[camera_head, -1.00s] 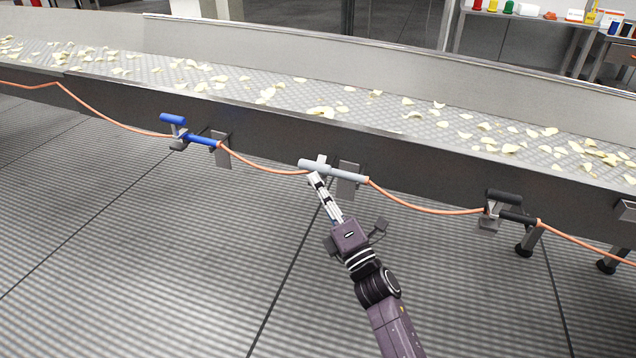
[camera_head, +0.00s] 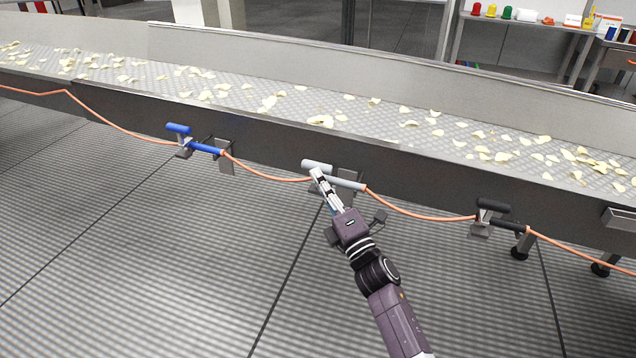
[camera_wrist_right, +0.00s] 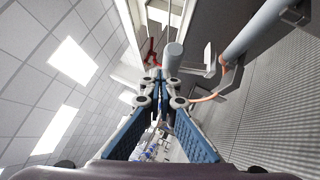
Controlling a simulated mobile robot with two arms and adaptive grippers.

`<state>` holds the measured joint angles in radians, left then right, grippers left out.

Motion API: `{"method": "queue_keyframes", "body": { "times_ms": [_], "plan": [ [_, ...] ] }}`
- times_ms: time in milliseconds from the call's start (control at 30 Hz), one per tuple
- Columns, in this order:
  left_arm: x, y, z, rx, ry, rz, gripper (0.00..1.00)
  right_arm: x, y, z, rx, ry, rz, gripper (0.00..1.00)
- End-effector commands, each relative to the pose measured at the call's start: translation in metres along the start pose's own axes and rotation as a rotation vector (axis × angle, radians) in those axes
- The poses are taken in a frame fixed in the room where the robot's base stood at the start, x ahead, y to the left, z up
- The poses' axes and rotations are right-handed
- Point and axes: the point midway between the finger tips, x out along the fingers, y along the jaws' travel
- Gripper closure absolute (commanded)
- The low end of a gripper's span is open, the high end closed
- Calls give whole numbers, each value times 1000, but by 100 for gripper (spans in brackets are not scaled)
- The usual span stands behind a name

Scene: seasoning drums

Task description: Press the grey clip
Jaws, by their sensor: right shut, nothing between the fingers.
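The grey clip (camera_head: 348,184) is fixed on the side of the conveyor, at the middle of the head view. Its short upper handle (camera_head: 316,165) stands above and left of the longer lower bar, with a gap between them. My right gripper (camera_head: 318,174) is shut and empty, its fingertips at the upper handle's underside or front; I cannot tell whether they touch. In the right wrist view, the shut fingertips (camera_wrist_right: 162,76) lie just below the round end of a grey handle (camera_wrist_right: 173,54), and a long grey bar (camera_wrist_right: 257,33) runs to the upper right.
A blue clip (camera_head: 205,148) sits to the left and a black clip (camera_head: 508,224) to the right. An orange cable (camera_head: 270,176) links the clips along the conveyor (camera_head: 420,170), which carries chips. The striped floor in front is clear.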

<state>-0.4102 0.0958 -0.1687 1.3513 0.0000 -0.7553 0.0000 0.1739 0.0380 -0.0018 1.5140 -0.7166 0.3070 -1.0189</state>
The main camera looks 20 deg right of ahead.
Motion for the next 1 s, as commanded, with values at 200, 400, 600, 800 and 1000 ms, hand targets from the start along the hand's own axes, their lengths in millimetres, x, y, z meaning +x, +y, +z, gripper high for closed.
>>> {"method": "queue_keyframes", "body": {
  "times_ms": [200, 400, 600, 800, 1000],
  "plan": [
    [2, 0, 2, 1, 0, 0, 60, 9, 5, 10, -1, -1, 1, 100],
    [2, 0, 2, 1, 0, 0, 60, 14, 5, 14, -1, -2, -3, 100],
    [1, 0, 1, 1, 1, 0, 60, 16, 5, 17, 0, -1, -4, 100],
    [1, 0, 0, 1, 1, 0, 60, 17, 5, 18, 0, -1, -5, 100],
    [1, 0, 1, 1, 0, 0, 60, 17, 4, 18, 0, -2, -6, 100]
  ]
}}
